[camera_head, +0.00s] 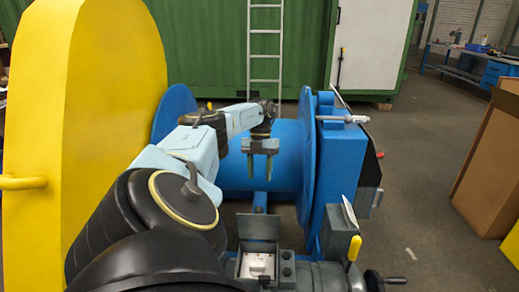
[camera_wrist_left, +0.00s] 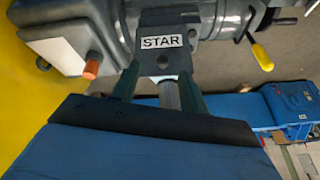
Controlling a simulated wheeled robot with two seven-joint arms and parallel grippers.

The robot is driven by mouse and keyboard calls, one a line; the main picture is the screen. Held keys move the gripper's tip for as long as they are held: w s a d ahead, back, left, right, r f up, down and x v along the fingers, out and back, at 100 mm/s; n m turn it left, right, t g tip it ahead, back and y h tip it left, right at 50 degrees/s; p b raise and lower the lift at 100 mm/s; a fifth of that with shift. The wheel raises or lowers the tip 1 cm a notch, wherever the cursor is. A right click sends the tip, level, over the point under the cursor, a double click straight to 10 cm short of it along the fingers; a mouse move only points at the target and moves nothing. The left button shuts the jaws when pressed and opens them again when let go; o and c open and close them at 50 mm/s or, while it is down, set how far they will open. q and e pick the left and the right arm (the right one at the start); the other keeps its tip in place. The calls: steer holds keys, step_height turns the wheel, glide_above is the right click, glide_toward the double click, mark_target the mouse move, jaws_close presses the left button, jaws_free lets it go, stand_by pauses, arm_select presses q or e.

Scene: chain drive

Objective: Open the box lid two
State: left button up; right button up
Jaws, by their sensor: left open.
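A small grey box (camera_head: 257,265) sits on the grey machine at the bottom centre of the head view. A flat grey plate (camera_head: 258,227) stands up at its far edge, looking like a raised lid, and something white shows inside. My left gripper (camera_head: 258,180) hangs above and beyond this plate, fingers down, open and empty. In the left wrist view, my left gripper (camera_wrist_left: 159,78) has its two dark fingers apart, with a grey plate bearing a white "STAR" label (camera_wrist_left: 162,42) beyond them. I cannot tell whether the fingers touch anything. My right gripper is not in view.
A large yellow guard (camera_head: 85,130) stands at the left. A blue drum with a round flange (camera_head: 308,170) lies behind the box. A yellow-tipped lever (camera_head: 354,248) rises to its right. A cardboard box (camera_head: 492,165) stands at the far right. Open floor lies between.

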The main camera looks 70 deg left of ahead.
arm_select(q)
steer(key=shift+v, duration=1.55)
